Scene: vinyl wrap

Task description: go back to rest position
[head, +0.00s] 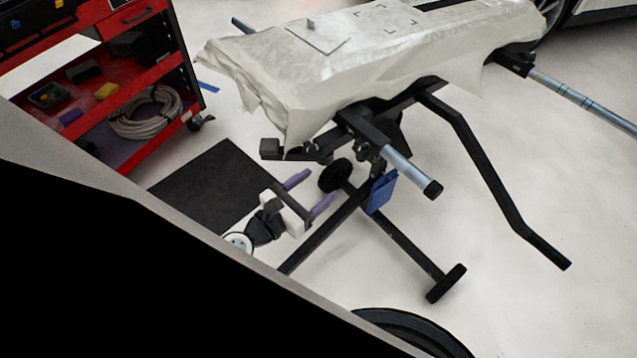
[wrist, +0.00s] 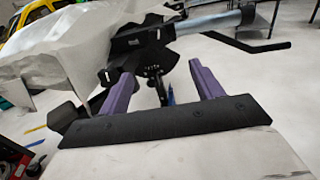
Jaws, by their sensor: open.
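My gripper (head: 312,190) is open, with its two purple fingers apart and nothing between them. In the head view it is low, in front of the wheeled stand (head: 400,240) and below the near edge of the covered work top. In the wrist view my gripper (wrist: 165,80) points at the stand's black bracket (wrist: 140,42), and the fingers look clear of it. The stand carries a panel draped in a pale crinkled sheet (head: 290,80). Much of my arm is hidden by the dark shape at lower left of the head view.
A red tool cart (head: 150,75) with a coiled hose (head: 145,113) stands at left. A black mat (head: 210,185) lies on the floor near my gripper. A blue cloth or scraper (head: 382,192) hangs on the stand. Metal tubes and a long black leg (head: 480,170) stick out to the right.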

